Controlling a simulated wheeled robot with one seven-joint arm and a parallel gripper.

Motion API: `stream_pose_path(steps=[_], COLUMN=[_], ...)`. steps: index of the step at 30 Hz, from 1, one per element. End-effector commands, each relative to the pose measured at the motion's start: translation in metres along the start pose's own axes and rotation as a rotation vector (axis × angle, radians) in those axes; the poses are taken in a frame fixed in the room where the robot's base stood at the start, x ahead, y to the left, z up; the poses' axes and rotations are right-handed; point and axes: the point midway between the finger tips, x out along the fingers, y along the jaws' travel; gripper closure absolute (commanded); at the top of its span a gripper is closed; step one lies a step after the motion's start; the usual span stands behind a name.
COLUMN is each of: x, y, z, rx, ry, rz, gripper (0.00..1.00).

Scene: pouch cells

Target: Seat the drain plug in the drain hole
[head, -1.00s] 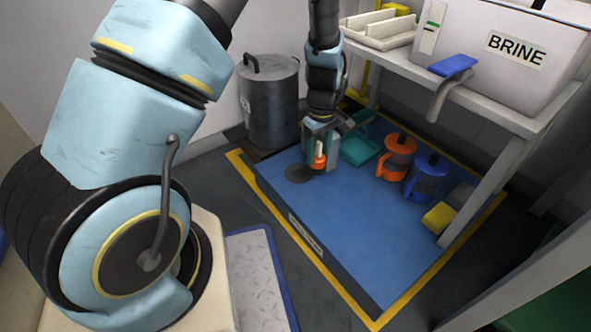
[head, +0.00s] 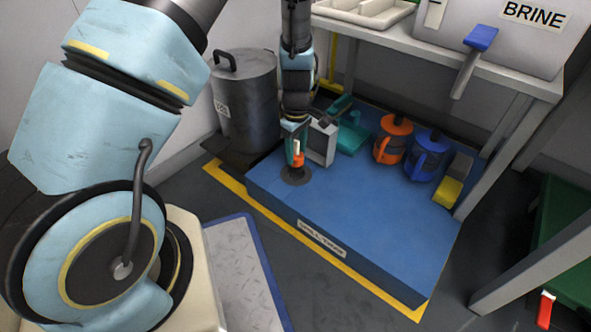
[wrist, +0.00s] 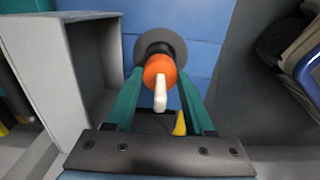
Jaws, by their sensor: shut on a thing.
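The drain plug is orange with a pale tab and a dark lower end. It is in my gripper (head: 296,152), between the teal fingers, and the plug (head: 298,160) is upright in the head view. In the wrist view the orange plug (wrist: 158,68) sits between the fingertips of my gripper (wrist: 160,75), its pale tab toward the camera. The round dark grey drain plate (head: 298,177) on the blue floor lies directly beneath it. In the wrist view the drain plate (wrist: 178,43) shows around the plug's dark end. The hole itself is hidden, so I cannot tell whether the plug's end is inside.
A grey open-sided box (head: 322,140) stands close beside my gripper. A grey drum (head: 245,100) is at the left. The platform's front is clear.

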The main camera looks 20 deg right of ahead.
Motion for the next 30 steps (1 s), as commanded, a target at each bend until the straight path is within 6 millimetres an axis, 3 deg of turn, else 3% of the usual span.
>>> stream_pose_path(steps=[10,23,24,30], x=[0.051,0.055,0.054,0.054], y=[0.0,0.0,0.0,0.0], z=[0.0,0.0,0.0,0.0], rx=[-0.001,0.0,0.0,0.0], ry=[0.0,0.0,0.0,0.0], rz=[0.0,0.001,0.001,0.001], gripper=[1.0,1.0,0.43,0.2])
